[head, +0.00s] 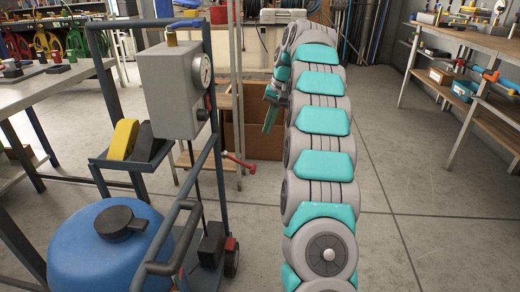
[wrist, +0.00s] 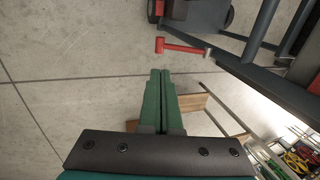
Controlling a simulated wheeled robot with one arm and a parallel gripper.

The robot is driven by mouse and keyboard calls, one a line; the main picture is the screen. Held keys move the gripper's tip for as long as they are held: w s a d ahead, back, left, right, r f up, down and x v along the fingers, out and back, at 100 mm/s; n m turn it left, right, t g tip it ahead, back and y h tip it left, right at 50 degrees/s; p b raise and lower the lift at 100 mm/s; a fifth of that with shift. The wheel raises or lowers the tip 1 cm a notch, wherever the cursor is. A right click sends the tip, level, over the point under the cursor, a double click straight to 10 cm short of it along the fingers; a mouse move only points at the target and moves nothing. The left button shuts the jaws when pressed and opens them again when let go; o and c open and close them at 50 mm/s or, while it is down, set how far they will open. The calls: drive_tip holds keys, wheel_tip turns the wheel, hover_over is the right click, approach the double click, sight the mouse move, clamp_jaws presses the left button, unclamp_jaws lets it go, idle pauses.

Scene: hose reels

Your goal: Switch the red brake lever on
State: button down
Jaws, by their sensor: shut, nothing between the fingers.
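The red brake lever (head: 238,161) sticks out to the right from the lower frame of the dark cart in the head view. It also shows in the wrist view (wrist: 182,48), lying roughly crosswise beyond my fingertips, with a thicker red end at the left. My gripper (head: 268,129) has green fingers pointing down, to the upper right of the lever in the head view. In the wrist view the fingers (wrist: 160,73) are pressed together with nothing between them. They appear apart from the lever; the depth gap is hard to judge.
The cart (head: 192,190) carries a grey box with a gauge (head: 168,88) and a blue tank (head: 110,245). A cardboard box (head: 262,135) stands behind my gripper. A workbench (head: 40,88) is at left and shelves (head: 470,95) at right. The floor to the right is clear.

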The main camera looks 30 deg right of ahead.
sight(254, 167)
drive_tip(key=x, duration=1.3)
drive_tip(key=shift+a+f, duration=0.15)
drive_tip(key=shift+f, duration=0.2)
drive_tip(key=shift+f, duration=0.1)
drive_tip(key=shift+w+a+f+t+y+b, duration=0.1)
drive_tip(key=shift+f+t+y+b, duration=0.2)
drive_tip(key=shift+f+y+b, duration=0.25)
drive_tip(key=shift+w+a+f+t+y+b, duration=0.1)
drive_tip(key=shift+f+t+y+b, duration=0.25)
drive_tip(key=shift+f+b, duration=0.25)
drive_tip(key=w+a+f+t+y+b, duration=0.3)
drive_tip(key=a+f+t+y+b, duration=0.1)
drive_tip(key=b, duration=0.5)
drive_tip(key=shift+w+a+f+y, duration=0.3)
drive_tip(key=shift+a+f+y, duration=0.45)
drive_tip(key=shift+f+y, duration=0.65)
